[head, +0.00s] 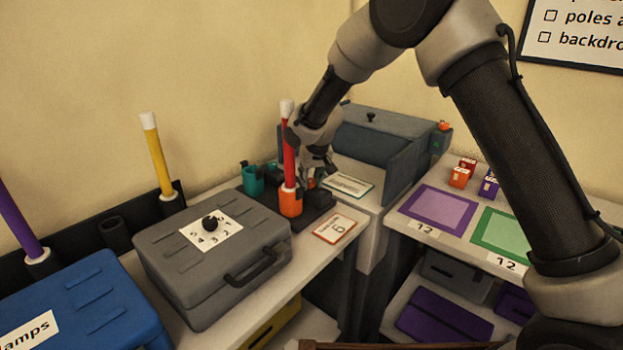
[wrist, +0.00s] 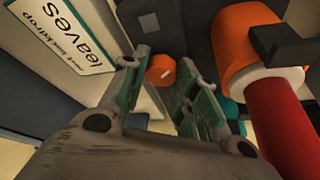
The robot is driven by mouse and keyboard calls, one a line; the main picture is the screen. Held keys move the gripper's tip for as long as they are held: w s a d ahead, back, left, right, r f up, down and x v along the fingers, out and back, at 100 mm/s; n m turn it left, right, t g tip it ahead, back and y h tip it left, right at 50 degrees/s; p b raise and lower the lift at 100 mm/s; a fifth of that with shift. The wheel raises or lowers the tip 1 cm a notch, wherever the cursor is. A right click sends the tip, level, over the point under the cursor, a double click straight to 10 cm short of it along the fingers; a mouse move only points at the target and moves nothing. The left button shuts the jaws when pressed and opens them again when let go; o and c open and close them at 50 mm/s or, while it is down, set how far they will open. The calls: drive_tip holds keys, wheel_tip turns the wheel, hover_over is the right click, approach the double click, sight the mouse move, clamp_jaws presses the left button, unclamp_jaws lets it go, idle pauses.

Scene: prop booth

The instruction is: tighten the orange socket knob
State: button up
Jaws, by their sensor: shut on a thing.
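The orange socket (head: 290,203) stands on a dark base at the back of the left bench, with a red pole (head: 289,150) upright in it. In the wrist view, the orange socket (wrist: 242,45) and red pole (wrist: 278,125) are at the right. My gripper (wrist: 168,72) is shut on the knob. In the head view, my gripper (head: 319,172) is just right of the red pole and mostly hides the knob.
A teal socket (head: 253,181) is left of the orange one. A grey case (head: 190,270) and a blue case (head: 75,305) sit in front and left. A "leaves" card (wrist: 68,32) and a numbered card (head: 335,229) lie nearby. A blue-grey panel (head: 405,165) stands to the right.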

drive_tip(key=shift+m+h, duration=0.3)
drive_tip(key=shift+m, duration=0.5)
drive_tip(key=o, duration=1)
drive_tip(key=a+v, duration=0.1)
drive_tip(key=v, duration=1.1)
drive_tip(key=shift+d, duration=0.4)
